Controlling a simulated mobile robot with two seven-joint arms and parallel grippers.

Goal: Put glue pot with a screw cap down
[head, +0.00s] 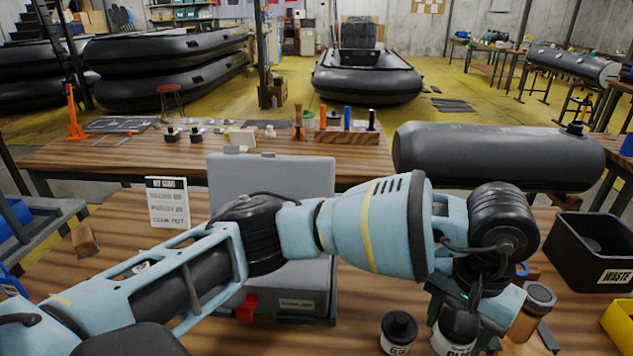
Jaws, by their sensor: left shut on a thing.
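My left arm reaches in from the left across the near bench, and its gripper (468,298) points down at the lower right. The gripper is shut on the glue pot (451,345), a dark-capped pot with a white label that is cut off by the bottom edge of the view. The fingertips are partly hidden by my wrist. I cannot tell whether the pot's base touches the bench. My right gripper is not in view.
A small black-capped pot (398,332) stands just left of the glue pot. An amber jar (532,312) stands to the right. A black waste bin (592,252) and a yellow bin (621,322) are at far right. A grey case (270,176) stands open behind my arm.

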